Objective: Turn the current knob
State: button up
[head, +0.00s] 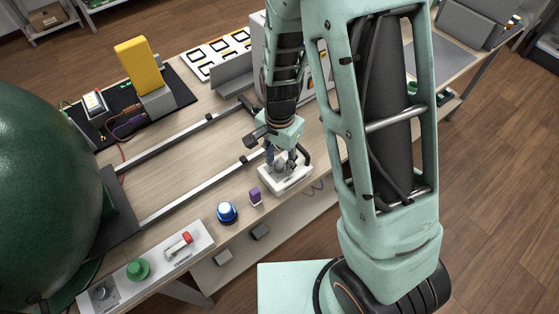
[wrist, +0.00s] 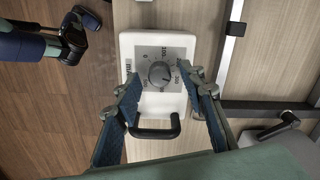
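The current knob (wrist: 159,74) is a dark grey round dial with a pointer, on a grey scale plate with printed numbers. It sits on a white box (wrist: 181,44) marked "mA", with a black handle (wrist: 155,133) at its near end. In the head view the white box (head: 290,187) stands near the table's front edge, and the knob is largely hidden by my gripper. My gripper (head: 283,161) points down over the box. In the wrist view my gripper (wrist: 167,82) is open, one finger on each side of the knob. I see no clear contact with the knob.
A panel (head: 203,239) with a red switch and green button is farther left. Metal rails (head: 200,182) cross the table. A large green sphere (head: 40,170) fills the left.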

jog(key=shift+f, duration=0.1)
jog(key=shift+c, duration=0.4)
grip_shut()
jog(key=shift+n, duration=0.4)
jog(key=n+b, duration=0.1)
jog(key=n, duration=0.2)
jog(key=shift+f, duration=0.1)
jog(key=n+b, duration=0.1)
jog(key=n, duration=0.2)
jog(key=shift+a+n+b, duration=0.1)
jog(key=shift+n+b, duration=0.2)
jog(key=n, duration=0.6)
jog(key=shift+b, duration=0.3)
jog(key=shift+n, duration=0.4)
